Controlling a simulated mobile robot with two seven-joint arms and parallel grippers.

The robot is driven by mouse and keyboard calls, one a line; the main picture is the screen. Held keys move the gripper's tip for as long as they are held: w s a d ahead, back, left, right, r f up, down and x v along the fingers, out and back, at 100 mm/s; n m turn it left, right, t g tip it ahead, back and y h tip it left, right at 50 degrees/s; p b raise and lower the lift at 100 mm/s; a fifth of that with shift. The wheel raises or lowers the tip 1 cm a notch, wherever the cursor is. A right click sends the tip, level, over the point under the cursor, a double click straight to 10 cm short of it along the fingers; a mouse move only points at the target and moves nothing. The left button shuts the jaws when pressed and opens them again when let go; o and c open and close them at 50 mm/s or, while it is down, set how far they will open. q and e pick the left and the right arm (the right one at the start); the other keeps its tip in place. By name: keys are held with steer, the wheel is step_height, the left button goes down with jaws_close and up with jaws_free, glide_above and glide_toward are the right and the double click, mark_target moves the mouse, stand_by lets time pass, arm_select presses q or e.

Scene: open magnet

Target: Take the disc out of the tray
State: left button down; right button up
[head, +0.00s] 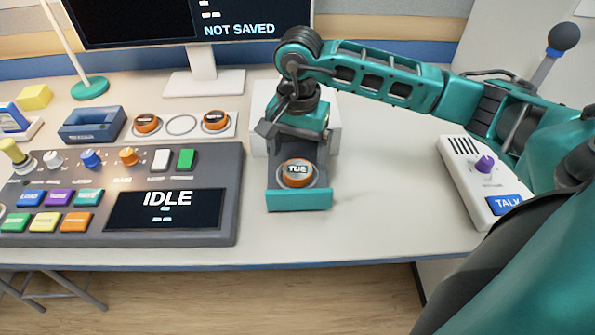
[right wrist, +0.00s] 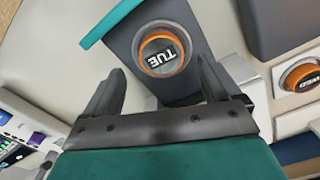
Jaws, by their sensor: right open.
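The disc (head: 297,173), orange-rimmed with a dark top marked TUE, lies in the dark grey tray (head: 323,186) with a teal front lip. The tray sticks out from a white box (head: 328,118). The disc (right wrist: 162,52) and the tray (right wrist: 122,38) also show in the right wrist view. My right gripper (head: 293,140) is open and empty, over the rear of the tray just behind the disc. In the wrist view its fingers (right wrist: 160,78) are spread below the disc in the picture, not around it. My left gripper is not in view.
A rack (head: 181,125) left of the box holds two more orange discs with an empty ring between them. A control console (head: 120,240) reading IDLE stands at the left. A white talk unit (head: 465,175) is at the right. The desk between tray and talk unit is clear.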

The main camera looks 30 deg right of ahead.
mark_target(298, 168)
step_height(298, 168, down, 4)
steer(key=shift+w+f, duration=0.1)
steer(key=shift+c, duration=0.3)
steer(key=c, duration=1.1)
